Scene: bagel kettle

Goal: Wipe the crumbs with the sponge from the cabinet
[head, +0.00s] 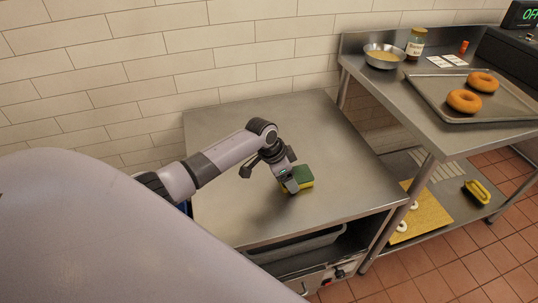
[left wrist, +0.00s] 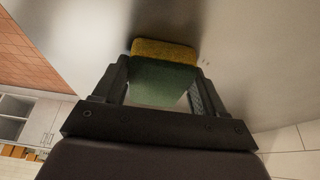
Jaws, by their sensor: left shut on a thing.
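A green and yellow sponge (head: 304,174) is on or just above the steel top of the cabinet (head: 230,145), near its middle; contact cannot be told. My left gripper (head: 290,186) is shut on it. In the left wrist view the sponge (left wrist: 163,75) sits between the two fingers of my left gripper (left wrist: 160,92), its yellow edge facing away. A few tiny dark specks, perhaps crumbs (left wrist: 205,63), lie on the steel just right of the sponge. My right gripper is not in view.
A steel table (head: 400,95) on the right holds a metal bowl (head: 384,56), a jar (head: 416,42) and a tray (head: 440,108) with two bagels. The steel top around the sponge is otherwise clear.

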